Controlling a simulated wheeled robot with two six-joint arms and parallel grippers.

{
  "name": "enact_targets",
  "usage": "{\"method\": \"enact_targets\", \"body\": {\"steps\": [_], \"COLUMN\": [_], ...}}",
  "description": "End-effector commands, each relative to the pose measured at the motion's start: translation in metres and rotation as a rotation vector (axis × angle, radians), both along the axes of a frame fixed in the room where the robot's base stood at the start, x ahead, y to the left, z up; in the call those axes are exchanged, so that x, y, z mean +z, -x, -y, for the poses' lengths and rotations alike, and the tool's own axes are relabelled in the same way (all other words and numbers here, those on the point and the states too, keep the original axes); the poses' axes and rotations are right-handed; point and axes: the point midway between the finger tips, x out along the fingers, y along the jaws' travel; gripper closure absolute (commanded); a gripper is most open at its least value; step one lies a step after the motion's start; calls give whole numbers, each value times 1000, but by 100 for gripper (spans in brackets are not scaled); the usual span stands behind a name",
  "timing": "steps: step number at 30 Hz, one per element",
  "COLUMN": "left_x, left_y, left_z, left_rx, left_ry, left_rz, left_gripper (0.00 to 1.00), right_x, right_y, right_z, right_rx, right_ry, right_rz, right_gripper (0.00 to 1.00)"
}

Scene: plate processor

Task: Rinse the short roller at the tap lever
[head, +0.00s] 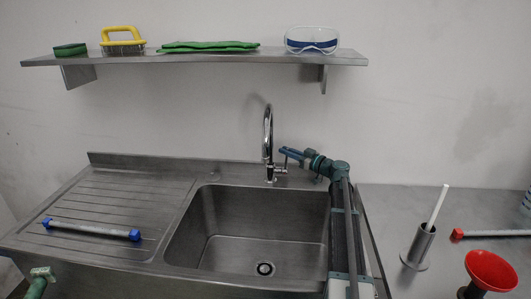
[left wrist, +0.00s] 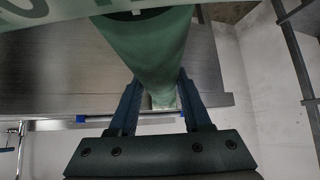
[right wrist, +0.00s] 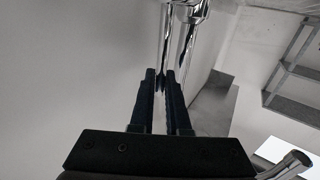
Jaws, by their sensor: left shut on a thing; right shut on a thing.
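The chrome tap (head: 268,140) stands behind the sink; its lever (head: 281,170) points right. My right gripper (head: 286,152) is at the lever. In the right wrist view its fingers (right wrist: 161,75) are shut on a slim chrome part. A grey roller with blue ends (head: 90,229) lies on the drainboard. A red-ended grey roller (head: 490,233) lies at the right, cut by the picture edge. I cannot tell which is short. A green piece (head: 42,273) shows at lower left.
The sink basin (head: 215,262) is empty. A metal holder with a white rod (head: 417,248) and a red funnel-like thing (head: 490,268) stand on the right table. The wall shelf (head: 200,58) holds a brush, green items and goggles.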

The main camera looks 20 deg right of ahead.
Motion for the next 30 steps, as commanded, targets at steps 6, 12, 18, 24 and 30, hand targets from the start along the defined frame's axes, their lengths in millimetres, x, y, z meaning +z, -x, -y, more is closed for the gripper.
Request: {"method": "enact_targets", "body": {"steps": [6,12,18,24,30], "left_x": [-12,-11,-11,-11,-12], "left_y": [0,0,0,0,0], "left_z": [0,0,0,0,0], "left_rx": [0,0,0,0,0], "left_ry": [0,0,0,0,0], "left_rz": [1,1,1,1,1], "left_gripper": [100,100,100,100,100], "right_x": [-2,-1,-1,-1,-2], "right_y": [7,7,7,7,14], "right_z": [-4,-3,-4,-4,-1], "right_rx": [-2,-3,-3,-2,-4], "right_ry": [41,43,43,43,43], "right_rz": [72,72,72,72,72], "right_gripper": [100,100,57,56,56]}}
